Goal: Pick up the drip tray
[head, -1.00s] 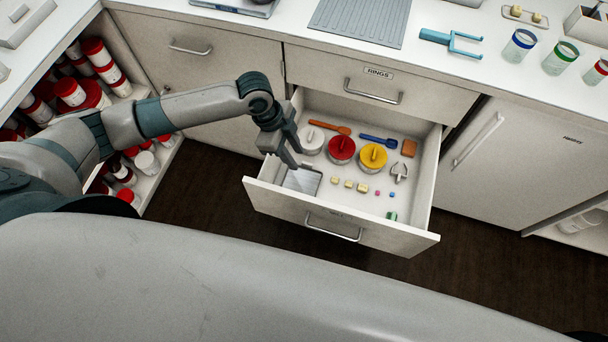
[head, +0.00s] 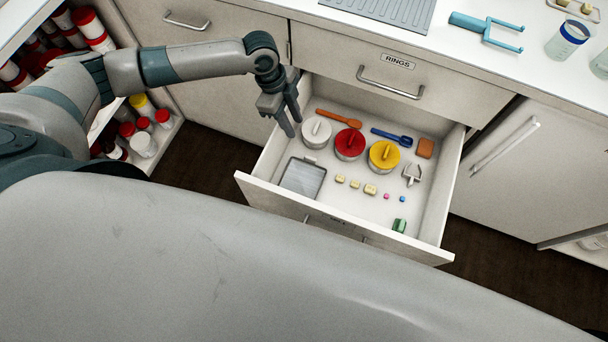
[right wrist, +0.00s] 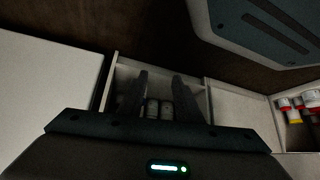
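A flat grey rectangular tray (head: 302,179), which looks like the drip tray, lies in the front left corner of the open drawer (head: 258,193). My left gripper (head: 293,127) hangs over the drawer's left rear part, fingers pointing down, beyond the tray and beside the white-lidded pot (head: 316,132). Its fingers are apart with nothing between them. My right gripper (right wrist: 160,77) shows in the right wrist view with its fingers apart and empty.
Red (head: 349,144) and yellow (head: 384,155) lidded pots, an orange spatula (head: 337,118), a blue scoop (head: 391,136) and small blocks share the drawer. A counter with a ribbed grey mat (head: 385,10) is above. Jars crowd the left shelf.

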